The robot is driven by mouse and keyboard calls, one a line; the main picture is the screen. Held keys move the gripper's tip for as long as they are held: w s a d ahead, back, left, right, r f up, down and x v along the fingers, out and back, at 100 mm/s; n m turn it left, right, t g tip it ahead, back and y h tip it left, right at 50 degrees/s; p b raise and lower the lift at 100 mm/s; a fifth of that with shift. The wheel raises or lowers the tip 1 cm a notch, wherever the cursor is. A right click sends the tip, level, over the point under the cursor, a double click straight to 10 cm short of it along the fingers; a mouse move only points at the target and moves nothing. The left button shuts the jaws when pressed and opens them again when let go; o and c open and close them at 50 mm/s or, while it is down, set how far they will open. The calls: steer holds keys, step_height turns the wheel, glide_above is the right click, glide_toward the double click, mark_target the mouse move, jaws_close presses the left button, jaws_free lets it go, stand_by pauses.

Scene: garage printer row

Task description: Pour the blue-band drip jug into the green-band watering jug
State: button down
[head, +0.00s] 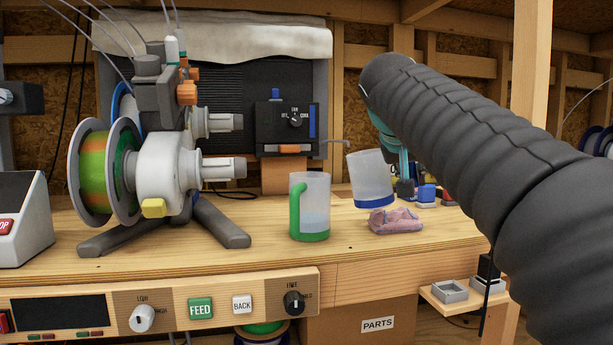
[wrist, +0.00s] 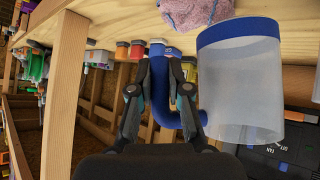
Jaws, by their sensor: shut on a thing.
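The green-band jug (head: 316,185) stands upright on the bench, a clear cup with a green handle on its left, a green base band and some pale liquid low inside. The blue-band jug (head: 370,175) is to its right, apart from it, its top leaning slightly left. It also fills the right of the wrist view (wrist: 240,90). My gripper (wrist: 163,75) is shut on its blue handle (wrist: 160,50). In the head view my gripper (head: 405,187) is partly hidden behind my arm. How much the blue-band jug holds is not clear.
A crumpled pink cloth (head: 395,220) lies just below and in front of the blue-band jug. A spool machine (head: 160,170) stands left of the green-band jug. A dark control box (head: 287,125) with a thin spout is behind. A wooden post (head: 525,120) rises at right.

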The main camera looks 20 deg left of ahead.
steer(key=shift+w+d+f+m+g+y+b, duration=0.1)
steer(key=shift+d+f+m+g+y+b, duration=0.15)
steer(key=shift+f+y, duration=0.2)
steer(key=shift+w+d+f+m+g+y+b, duration=0.15)
steer(key=shift+d+f+y, duration=0.15)
steer(key=shift+f, duration=0.25)
step_height(320, 180, up, 6)
steer(key=p, duration=0.6)
